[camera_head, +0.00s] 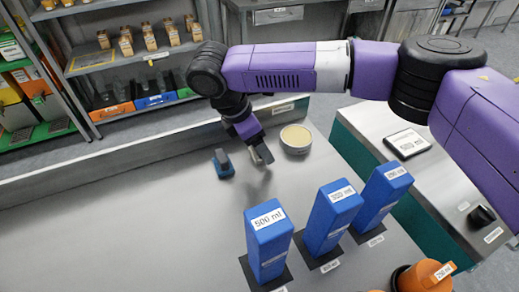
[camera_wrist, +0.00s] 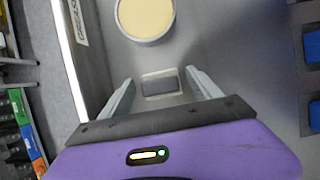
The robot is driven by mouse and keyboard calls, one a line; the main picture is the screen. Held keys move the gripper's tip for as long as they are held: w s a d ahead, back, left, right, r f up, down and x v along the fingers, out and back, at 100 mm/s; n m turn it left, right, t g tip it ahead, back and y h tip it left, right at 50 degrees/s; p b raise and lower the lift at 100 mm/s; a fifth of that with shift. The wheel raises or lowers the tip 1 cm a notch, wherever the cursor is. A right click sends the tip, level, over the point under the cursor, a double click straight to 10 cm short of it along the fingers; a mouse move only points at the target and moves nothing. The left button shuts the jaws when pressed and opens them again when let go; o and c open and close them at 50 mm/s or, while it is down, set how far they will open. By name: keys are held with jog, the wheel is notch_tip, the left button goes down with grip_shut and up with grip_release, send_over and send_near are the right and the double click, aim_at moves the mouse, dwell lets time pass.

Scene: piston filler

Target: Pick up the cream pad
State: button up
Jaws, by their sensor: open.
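A small block with a dark grey top and cream edges (camera_wrist: 161,83) shows between my fingers in the wrist view; it looks like the cream pad. It appears to lie on the grey worktop, with a gap to each finger. My gripper (camera_head: 260,156) is open and points down over the worktop in the head view. Its two grey fingers (camera_wrist: 160,88) stand apart on either side of the block. In the head view the block is hidden or too small to make out at the gripper.
A round dish with a cream-coloured top (camera_head: 296,138) stands just right of my gripper; it also shows in the wrist view (camera_wrist: 146,17). A blue item with a grey upright (camera_head: 223,164) stands left. Blue 500 ml (camera_head: 268,245) and other blue blocks stand in front. The left worktop is clear.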

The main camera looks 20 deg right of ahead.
jog(key=c, duration=1.3)
jog(key=shift+r, duration=0.1)
notch_tip(320, 180, up, 20)
jog(key=p, duration=0.1)
jog(key=shift+p, duration=0.35)
